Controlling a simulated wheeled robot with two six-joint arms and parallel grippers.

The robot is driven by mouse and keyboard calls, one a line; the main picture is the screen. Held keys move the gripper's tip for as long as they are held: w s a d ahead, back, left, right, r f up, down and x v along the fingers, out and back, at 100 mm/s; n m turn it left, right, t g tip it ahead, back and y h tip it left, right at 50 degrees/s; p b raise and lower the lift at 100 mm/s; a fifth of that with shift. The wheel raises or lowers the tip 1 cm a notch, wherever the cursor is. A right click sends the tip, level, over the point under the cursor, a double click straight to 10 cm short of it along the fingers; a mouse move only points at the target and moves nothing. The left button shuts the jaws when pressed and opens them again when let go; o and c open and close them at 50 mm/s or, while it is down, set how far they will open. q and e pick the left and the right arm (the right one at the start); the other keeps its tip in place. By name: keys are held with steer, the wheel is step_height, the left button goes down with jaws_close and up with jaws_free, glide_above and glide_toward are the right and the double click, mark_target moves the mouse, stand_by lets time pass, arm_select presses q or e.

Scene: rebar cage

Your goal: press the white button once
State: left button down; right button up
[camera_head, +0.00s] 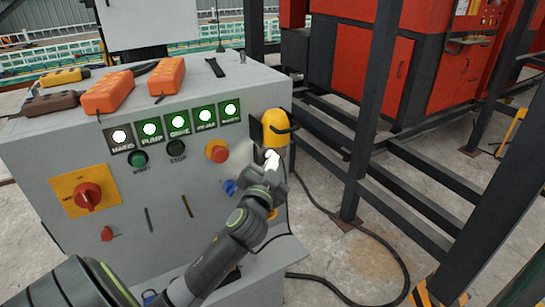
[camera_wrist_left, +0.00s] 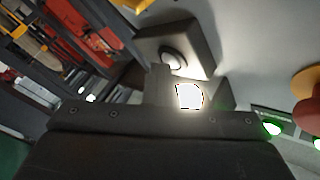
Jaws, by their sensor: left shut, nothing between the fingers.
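In the left wrist view a round white button (camera_wrist_left: 173,60) sits on a grey box (camera_wrist_left: 200,42) beyond the fingers. In the head view I cannot make the button out; my left gripper and wrist cover that part of the cabinet's right edge. My left gripper (camera_head: 270,160) is shut and empty, below the yellow lever housing. In the left wrist view its fingers (camera_wrist_left: 162,82) point toward the box, just below the button. A gap or contact cannot be told. A bright white patch shows beside the fingers. My right gripper is not in view.
The grey control cabinet (camera_head: 75,150) carries lit green lamps (camera_head: 180,122), a red rotary switch (camera_head: 88,196) and a red knob (camera_head: 217,151). The yellow housing (camera_head: 275,127) is close above my gripper. Dark steel posts (camera_head: 375,100) stand to the right. Orange remotes (camera_head: 107,93) lie on top.

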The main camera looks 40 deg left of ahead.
arm_select(q)
steer(key=shift+s+d, duration=0.25)
steer(key=shift+d, duration=0.3)
steer(key=shift+s+d, duration=0.2)
steer(key=shift+d, duration=0.3)
steer(key=d, duration=0.1)
steer(key=s+d, duration=0.1)
steer(key=d, duration=0.1)
steer(key=s+d+p, duration=0.1)
steer(key=shift+d, duration=0.35)
stand_by(0.4)
